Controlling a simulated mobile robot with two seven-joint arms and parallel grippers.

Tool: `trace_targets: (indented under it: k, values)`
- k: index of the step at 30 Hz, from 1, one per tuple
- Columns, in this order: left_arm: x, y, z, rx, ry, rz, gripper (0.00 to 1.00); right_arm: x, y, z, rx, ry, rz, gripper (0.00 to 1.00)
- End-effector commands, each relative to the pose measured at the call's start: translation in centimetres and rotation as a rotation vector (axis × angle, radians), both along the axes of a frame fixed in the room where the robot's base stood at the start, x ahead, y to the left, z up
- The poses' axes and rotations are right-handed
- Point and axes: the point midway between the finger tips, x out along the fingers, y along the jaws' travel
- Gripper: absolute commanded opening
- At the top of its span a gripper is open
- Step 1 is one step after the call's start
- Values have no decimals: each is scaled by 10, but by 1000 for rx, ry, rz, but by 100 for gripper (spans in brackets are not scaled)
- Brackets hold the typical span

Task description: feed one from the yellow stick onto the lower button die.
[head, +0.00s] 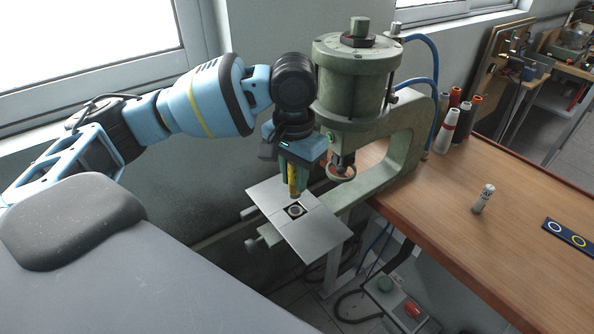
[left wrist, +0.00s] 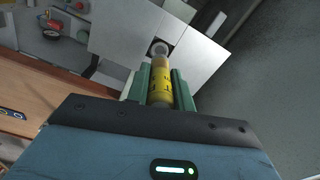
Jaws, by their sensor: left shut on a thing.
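My left gripper (head: 294,178) is shut on the yellow stick (head: 292,182), which points down over the metal plate of the press. In the left wrist view the yellow stick (left wrist: 161,84) sits between the green fingers of my left gripper (left wrist: 160,88), its tip toward the die opening. The lower button die (head: 295,211) is a small round piece in a dark square opening in the plate (head: 318,233); it also shows in the left wrist view (left wrist: 159,49). The stick's tip is close to the die; I cannot tell whether they touch. My right gripper is not in view.
The green pneumatic press (head: 357,75) stands just right of my left gripper, with its ram (head: 342,165) near the wrist. A dark card with rings (head: 567,236) lies at the right. Several thread spools (head: 447,128) stand behind.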

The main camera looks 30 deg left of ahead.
Motion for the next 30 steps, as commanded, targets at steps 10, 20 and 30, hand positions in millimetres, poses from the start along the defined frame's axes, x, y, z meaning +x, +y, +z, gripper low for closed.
trace_targets:
  k: [10, 20, 30]
  values:
    - [0, 0, -10, 0, 0, 0, 5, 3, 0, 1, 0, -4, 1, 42]
    - [0, 0, -34, 0, -1, -1, 5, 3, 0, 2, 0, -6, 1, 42]
    - [0, 0, -41, 0, -3, -1, 5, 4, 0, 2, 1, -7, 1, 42]
